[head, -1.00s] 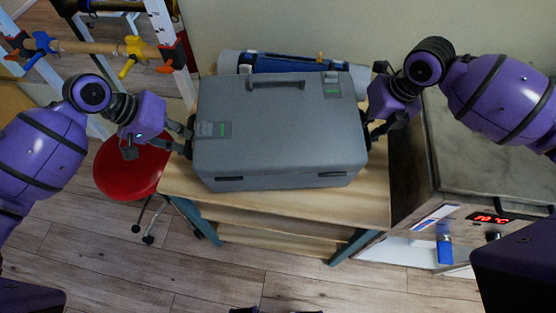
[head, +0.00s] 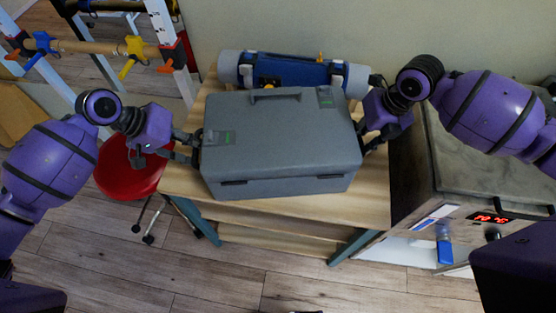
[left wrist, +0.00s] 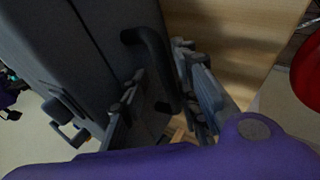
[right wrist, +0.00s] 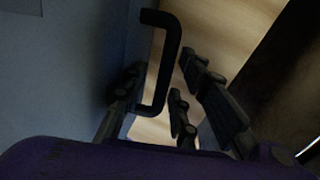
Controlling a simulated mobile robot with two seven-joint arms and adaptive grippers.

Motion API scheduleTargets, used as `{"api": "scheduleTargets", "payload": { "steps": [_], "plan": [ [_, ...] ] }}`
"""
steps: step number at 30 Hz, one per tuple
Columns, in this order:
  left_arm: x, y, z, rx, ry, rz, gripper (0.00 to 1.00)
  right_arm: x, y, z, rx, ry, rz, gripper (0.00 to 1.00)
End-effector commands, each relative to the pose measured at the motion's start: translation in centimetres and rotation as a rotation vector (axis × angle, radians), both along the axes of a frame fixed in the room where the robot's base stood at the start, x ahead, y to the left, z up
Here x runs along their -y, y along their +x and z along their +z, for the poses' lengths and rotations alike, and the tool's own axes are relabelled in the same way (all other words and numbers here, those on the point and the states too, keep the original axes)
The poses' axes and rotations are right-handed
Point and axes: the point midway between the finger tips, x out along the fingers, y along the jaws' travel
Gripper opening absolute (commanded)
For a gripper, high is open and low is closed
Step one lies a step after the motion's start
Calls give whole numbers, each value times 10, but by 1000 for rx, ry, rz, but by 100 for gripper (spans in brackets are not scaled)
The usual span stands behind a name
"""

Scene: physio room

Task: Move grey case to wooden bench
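My left gripper (head: 187,147) is at the case's left side. In the left wrist view its fingers (left wrist: 160,80) stand apart on either side of a dark side handle (left wrist: 152,55). My right gripper (head: 368,130) is at the right side. In the right wrist view its fingers (right wrist: 160,85) are also apart, with the other side handle (right wrist: 168,55) between them and a gap beside it.
A blue roll-like item (head: 290,70) with grey ends lies behind the case against the wall. A red stool (head: 127,172) stands left of the bench. A heated unit (head: 470,170) with a red display stands close on the right. Floor in front is clear.

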Motion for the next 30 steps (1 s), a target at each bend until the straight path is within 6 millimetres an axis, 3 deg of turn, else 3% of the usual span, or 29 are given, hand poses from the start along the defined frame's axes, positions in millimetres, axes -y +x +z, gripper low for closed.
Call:
{"api": "scheduleTargets", "payload": {
  "steps": [17,30],
  "plan": [
    [-2,1,5,4,-2,0,30,-1,0,0,0,3,1,30],
    [-36,-6,55,2,1,0,30,-1,0,0,0,3,1,30]
  ]
}}
